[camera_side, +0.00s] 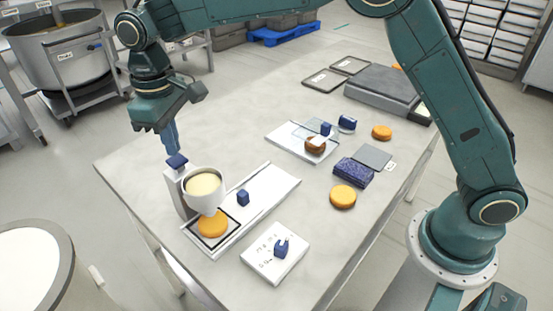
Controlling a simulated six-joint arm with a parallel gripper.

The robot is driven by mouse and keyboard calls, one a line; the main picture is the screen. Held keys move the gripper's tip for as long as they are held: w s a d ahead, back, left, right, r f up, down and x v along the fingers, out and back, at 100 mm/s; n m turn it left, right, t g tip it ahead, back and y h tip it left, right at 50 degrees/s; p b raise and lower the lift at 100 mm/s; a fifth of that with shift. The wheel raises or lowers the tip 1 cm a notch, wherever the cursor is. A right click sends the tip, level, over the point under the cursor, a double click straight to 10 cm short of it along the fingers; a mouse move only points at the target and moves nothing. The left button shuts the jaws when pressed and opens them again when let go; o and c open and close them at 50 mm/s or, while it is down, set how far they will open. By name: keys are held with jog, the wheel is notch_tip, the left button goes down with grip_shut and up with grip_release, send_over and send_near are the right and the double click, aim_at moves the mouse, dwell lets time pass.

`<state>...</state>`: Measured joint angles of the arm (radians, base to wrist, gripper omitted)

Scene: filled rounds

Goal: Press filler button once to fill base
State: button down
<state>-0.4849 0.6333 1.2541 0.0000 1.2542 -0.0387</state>
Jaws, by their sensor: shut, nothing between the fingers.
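The filler (172,190) stands at the front left of the table, with a white hopper (204,190) full of cream-coloured filling. A dark blue button (177,161) sits on top of its post. An orange-brown round base (212,223) lies below the hopper, within a dark square outline on a white tray (270,187). My gripper (174,152) points down with its blue fingers closed and empty, right at the button. Whether the fingertips touch the button or hover just above it, I cannot tell.
A blue block (243,198) stands on the tray right of the hopper. A white card (274,254) with another blue piece lies in front. Loose rounds (342,196), a dark blue sponge-like block (353,172), a second white board (289,142) and a grey scale (381,88) lie farther right and back.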

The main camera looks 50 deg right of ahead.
aim_at(176, 159)
jog(key=shift+f, duration=1.55)
jog(key=shift+r, duration=0.15)
dwell(0.3)
jog(key=shift+r, duration=1.4)
notch_tip(176, 159, up, 6)
dwell(0.8)
